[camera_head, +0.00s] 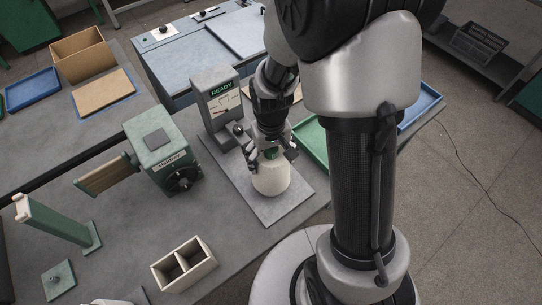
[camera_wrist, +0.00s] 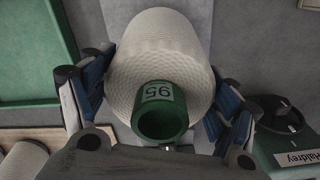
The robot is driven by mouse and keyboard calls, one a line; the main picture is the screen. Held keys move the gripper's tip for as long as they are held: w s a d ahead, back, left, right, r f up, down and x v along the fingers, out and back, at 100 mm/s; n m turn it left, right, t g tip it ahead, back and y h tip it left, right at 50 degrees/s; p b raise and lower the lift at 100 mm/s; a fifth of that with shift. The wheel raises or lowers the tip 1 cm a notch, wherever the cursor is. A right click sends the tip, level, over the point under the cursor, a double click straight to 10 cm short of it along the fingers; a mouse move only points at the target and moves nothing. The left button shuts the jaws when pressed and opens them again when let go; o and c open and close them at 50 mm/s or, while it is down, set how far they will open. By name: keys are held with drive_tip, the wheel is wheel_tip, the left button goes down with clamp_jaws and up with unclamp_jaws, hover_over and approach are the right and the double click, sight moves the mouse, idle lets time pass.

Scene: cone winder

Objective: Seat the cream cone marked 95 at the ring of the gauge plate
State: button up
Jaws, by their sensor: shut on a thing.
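My gripper (camera_head: 270,157) is shut on the cream cone (camera_head: 271,180), with a finger on each side of it. In the wrist view the cone (camera_wrist: 165,45) lies between the blue-padded fingers, and its green tube (camera_wrist: 160,123) carries a label reading 95. The cone is upright over the grey gauge plate (camera_head: 285,208), in front of the gauge (camera_head: 218,103) whose display reads READY. Whether its base touches the plate I cannot tell. The ring is not visible; the cone and my gripper cover that part of the plate.
A green tray (camera_head: 311,143) is right of the plate, partly behind my arm. Bare table lies between the box and plate.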

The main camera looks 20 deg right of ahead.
drive_tip(key=shift+f+b, duration=1)
drive_tip(key=shift+f, duration=0.4)
drive_tip(key=o, duration=1.2)
drive_tip(key=shift+c, duration=0.2)
wheel_tip(320, 180, up, 12)
drive_tip(key=shift+r, duration=0.1)
drive_tip(key=s+r+t, duration=0.4)
drive_tip(key=s+r, duration=0.8)
drive_tip(key=s, duration=0.3)
drive_tip(key=shift+t, duration=0.3)
